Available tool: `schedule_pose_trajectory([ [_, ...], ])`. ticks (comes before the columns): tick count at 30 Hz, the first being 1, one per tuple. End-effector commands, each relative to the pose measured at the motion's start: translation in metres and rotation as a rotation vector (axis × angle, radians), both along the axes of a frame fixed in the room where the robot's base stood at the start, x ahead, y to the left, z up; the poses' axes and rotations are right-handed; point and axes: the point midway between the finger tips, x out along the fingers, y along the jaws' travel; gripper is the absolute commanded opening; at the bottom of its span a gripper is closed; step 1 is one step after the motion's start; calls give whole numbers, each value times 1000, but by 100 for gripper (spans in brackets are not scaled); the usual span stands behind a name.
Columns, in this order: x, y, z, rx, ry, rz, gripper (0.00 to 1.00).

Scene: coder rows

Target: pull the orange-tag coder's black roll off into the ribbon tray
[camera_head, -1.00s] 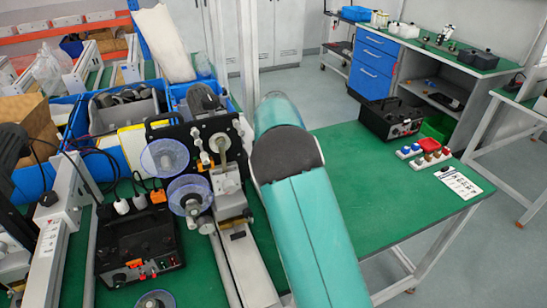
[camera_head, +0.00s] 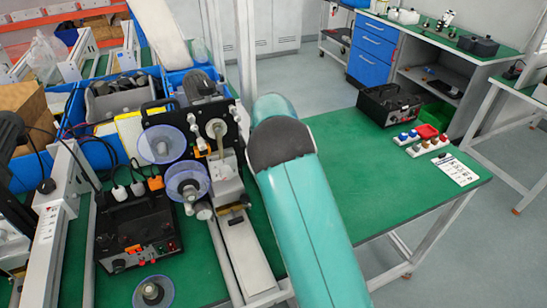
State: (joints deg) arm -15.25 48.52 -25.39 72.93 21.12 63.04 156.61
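A coder (camera_head: 217,128) with a black plate and clear discs stands left of my arm. An orange tag (camera_head: 155,182) lies beside its left edge, close to a black control box (camera_head: 138,235). The upper clear disc (camera_head: 160,145) and lower clear disc (camera_head: 187,182) show no clear black roll; I cannot tell which part is the roll. My teal arm crosses the middle. My gripper is out of view.
Blue bins (camera_head: 105,160) with grey parts stand behind the coder. Another clear disc (camera_head: 153,292) shows at the lower left. A black case (camera_head: 390,104), colored knobs (camera_head: 410,137) and a white card (camera_head: 454,169) lie on the right table, whose middle is bare.

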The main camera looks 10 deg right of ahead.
Motion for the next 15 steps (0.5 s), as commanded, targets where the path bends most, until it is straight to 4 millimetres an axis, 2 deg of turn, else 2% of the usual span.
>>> schedule_pose_trajectory([
  [15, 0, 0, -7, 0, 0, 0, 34],
])
